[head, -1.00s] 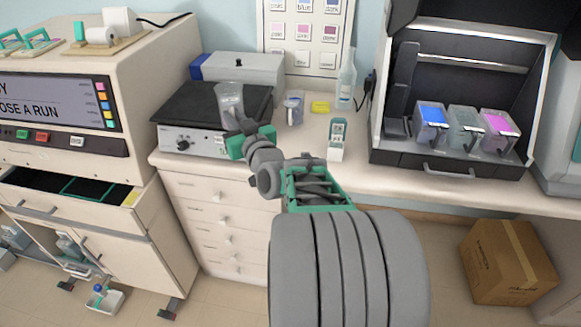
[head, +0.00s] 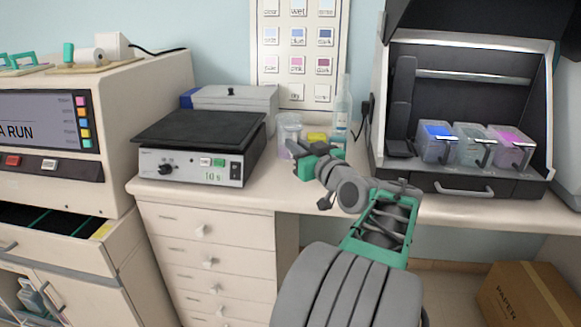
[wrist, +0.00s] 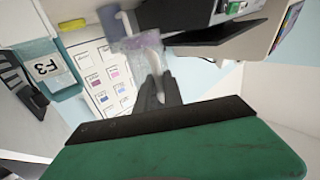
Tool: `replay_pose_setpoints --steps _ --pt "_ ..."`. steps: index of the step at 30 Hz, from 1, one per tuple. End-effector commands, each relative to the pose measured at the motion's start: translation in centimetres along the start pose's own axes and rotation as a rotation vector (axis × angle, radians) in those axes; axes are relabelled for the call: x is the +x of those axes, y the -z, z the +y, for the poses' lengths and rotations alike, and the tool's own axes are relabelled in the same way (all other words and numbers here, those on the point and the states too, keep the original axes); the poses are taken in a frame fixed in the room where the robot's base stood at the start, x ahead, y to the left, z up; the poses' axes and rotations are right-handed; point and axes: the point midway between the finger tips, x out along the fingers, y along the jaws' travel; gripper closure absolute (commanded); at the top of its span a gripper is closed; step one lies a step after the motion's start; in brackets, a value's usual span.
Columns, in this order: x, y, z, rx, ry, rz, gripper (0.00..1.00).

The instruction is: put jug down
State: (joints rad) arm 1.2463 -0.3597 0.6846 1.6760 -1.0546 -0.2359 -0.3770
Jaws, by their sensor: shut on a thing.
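A clear jug (head: 289,128) shows in the head view on the counter's back part, just left of my gripper (head: 300,149). In the wrist view my gripper (wrist: 160,90) is shut on the pale handle of a clear jug (wrist: 137,44). My fingers hide part of its lower side in the head view. I cannot tell whether its base touches the counter. A greyish vessel (wrist: 115,20) shows close beyond it in the wrist view; in the head view the two overlap and are hard to separate.
A yellow pad (head: 317,137) and a clear bottle (head: 341,112) stand behind my gripper. A black-framed station (head: 470,185) with several tubs is at right. Counter front between is clear.

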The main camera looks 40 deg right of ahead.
Motion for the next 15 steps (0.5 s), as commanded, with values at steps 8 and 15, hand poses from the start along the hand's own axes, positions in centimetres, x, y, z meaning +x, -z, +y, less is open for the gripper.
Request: replay_pose_setpoints --steps 8,15 --pt "3.0 -4.0 0.3 0.002 0.001 -0.001 1.0" --pt "3.4 -7.5 0.4 0.001 -0.003 -0.001 1.0"
